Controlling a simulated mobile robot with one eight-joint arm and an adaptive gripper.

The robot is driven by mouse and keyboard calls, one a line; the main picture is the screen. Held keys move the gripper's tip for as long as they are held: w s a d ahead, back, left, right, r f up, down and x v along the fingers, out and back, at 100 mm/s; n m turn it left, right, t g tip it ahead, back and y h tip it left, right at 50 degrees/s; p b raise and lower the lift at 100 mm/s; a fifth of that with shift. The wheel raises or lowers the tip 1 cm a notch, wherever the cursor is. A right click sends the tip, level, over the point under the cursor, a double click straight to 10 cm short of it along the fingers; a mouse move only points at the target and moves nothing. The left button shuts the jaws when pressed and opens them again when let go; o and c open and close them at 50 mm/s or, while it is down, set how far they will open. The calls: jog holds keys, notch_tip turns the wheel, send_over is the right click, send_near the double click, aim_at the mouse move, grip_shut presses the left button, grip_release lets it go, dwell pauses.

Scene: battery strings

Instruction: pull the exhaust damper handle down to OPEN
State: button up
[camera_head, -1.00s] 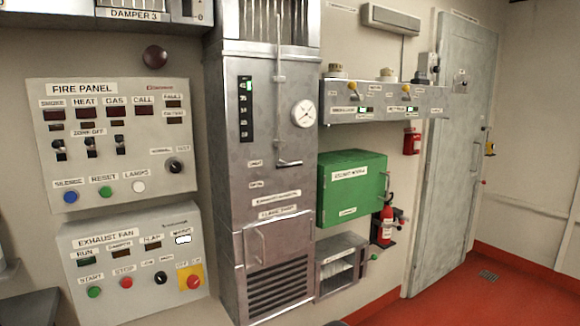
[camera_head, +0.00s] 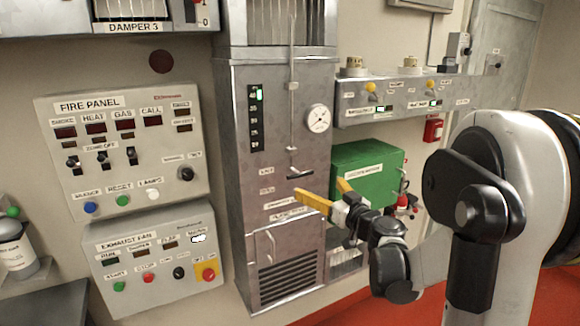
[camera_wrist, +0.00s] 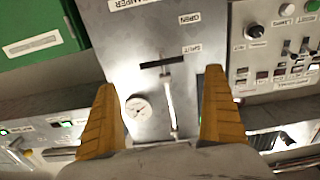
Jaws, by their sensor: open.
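The exhaust damper handle (camera_head: 300,175) is a dark crossbar at the lower end of a thin vertical rod on the grey metal cabinet (camera_head: 235,200). It sits level with the upper of two small labels. The wrist view shows the bar (camera_wrist: 160,63) upside down, beside the SHUT label (camera_wrist: 190,48), with the OPEN label (camera_wrist: 190,18) beyond. My gripper (camera_head: 327,195) is open and empty, its yellow fingers just below and right of the bar in the head view. In the wrist view, the bar and rod lie between my fingers (camera_wrist: 160,85); no contact shows.
A round gauge (camera_head: 318,119) is beside the rod. A shelf-like panel (camera_head: 405,108) projects at upper right.

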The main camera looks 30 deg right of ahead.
aim_at(302, 176)
jog(key=w, duration=0.3)
jog(key=w+b, duration=0.1)
jog(key=w, duration=0.6)
jog(key=shift+w+a+b, duration=0.2)
jog(key=shift+a+b, duration=0.1)
jog(key=shift+a, duration=0.05)
jog(key=shift+f, duration=0.1)
jog(key=c, duration=1.4)
